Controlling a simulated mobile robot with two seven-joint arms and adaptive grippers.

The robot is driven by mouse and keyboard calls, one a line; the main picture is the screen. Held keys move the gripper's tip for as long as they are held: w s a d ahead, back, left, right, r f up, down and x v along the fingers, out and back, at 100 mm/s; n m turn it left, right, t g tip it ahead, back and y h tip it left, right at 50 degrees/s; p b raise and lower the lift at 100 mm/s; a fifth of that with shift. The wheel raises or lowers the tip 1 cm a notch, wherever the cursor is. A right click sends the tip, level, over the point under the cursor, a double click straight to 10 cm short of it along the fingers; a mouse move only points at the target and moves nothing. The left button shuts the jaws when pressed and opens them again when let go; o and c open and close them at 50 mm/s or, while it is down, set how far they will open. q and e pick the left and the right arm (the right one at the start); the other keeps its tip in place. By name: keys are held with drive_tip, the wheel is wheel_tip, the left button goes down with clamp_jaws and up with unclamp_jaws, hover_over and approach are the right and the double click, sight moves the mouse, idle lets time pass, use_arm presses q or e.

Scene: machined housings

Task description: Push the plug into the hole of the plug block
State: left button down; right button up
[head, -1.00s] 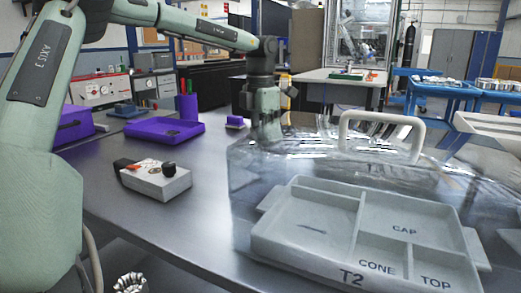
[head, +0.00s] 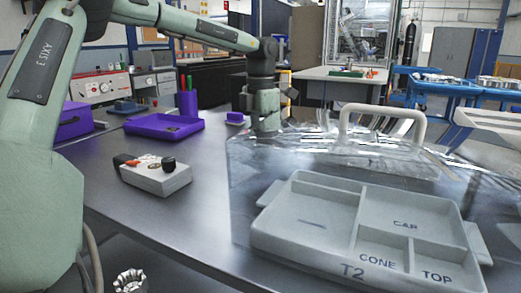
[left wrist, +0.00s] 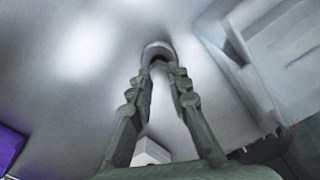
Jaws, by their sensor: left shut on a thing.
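My left gripper (left wrist: 159,78) is shut on a small grey rounded piece (left wrist: 157,48), which looks like the plug, at its fingertips in the left wrist view. In the head view the left gripper (head: 266,122) points down over the table behind the clear cover's left end; the plug cannot be made out there. I cannot pick out the plug block or its hole with certainty. A pale block (left wrist: 150,152) shows partly between the finger bases in the left wrist view. My right gripper is not in view.
A clear cover with a white handle (head: 388,112) stands close right of the gripper. A grey compartment tray (head: 302,262) is at the front right. A pale box with knobs (head: 155,178), a purple tray (head: 163,132) and a small purple piece (head: 235,118) stand left.

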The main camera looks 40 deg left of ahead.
use_arm(q)
drive_tip(key=shift+f+b, duration=0.45)
drive_tip(key=shift+f, duration=0.35)
drive_tip(key=c, duration=1.4)
unclamp_jaws()
drive_tip(key=shift+o, duration=0.2)
drive_tip(key=shift+r, duration=0.1)
wheel_tip(320, 180, up, 12)
